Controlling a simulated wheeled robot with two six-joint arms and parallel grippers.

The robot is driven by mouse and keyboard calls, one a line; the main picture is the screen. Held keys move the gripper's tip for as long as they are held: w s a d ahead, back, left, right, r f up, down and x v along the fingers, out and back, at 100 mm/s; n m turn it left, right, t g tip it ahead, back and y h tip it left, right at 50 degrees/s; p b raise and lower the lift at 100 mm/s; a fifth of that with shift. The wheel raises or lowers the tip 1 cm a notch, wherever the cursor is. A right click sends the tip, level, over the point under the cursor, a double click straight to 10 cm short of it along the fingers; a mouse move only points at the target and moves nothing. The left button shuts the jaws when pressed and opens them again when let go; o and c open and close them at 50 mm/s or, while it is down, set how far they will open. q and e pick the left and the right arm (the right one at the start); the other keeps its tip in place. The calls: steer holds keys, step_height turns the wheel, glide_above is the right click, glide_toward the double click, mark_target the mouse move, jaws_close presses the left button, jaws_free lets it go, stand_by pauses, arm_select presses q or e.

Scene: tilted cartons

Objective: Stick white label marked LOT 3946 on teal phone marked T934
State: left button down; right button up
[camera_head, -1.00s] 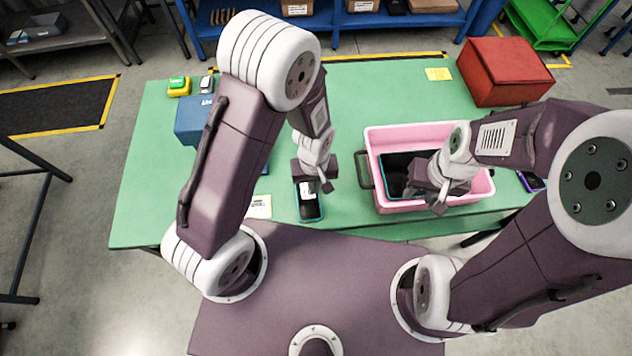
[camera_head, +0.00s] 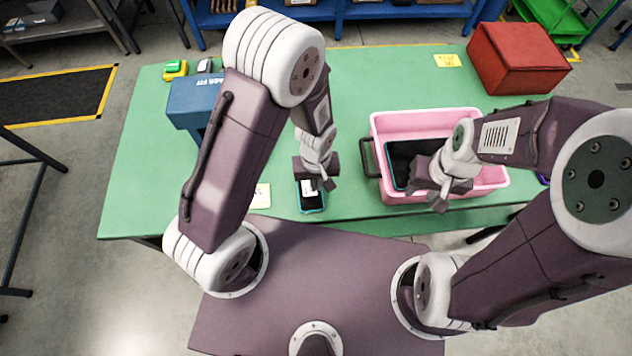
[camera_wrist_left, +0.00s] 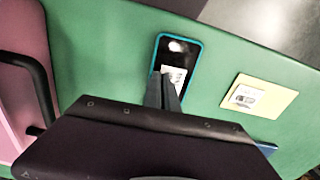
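The phone (camera_head: 312,203) with a dark face and teal edge lies flat at the table's front; the left wrist view shows it too (camera_wrist_left: 183,48). Its marking cannot be read. My left gripper (camera_head: 328,183) is over the phone, its fingers (camera_wrist_left: 162,88) close together at the edge of a small white label (camera_wrist_left: 173,73). The label appears held and overlaps the phone's face; I cannot tell if it touches. Its print is too small to read. My right gripper (camera_head: 440,197) hangs over the pink bin's front; its finger opening is unclear.
The pink bin (camera_head: 385,125) holds a dark, teal-edged flat item (camera_head: 400,155). A yellow pad (camera_wrist_left: 275,97) with another white label (camera_wrist_left: 245,95) lies beside the phone. A blue box (camera_head: 187,105) stands left, a red box (camera_head: 518,58) back right. The table's middle back is clear.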

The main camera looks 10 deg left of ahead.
arm_select(q)
steer(key=shift+f, duration=0.2)
stand_by(0.4)
stand_by(0.3)
steer(key=c, duration=1.6)
jaws_free()
step_height(320, 180, up, 15)
steer(key=p, duration=0.6)
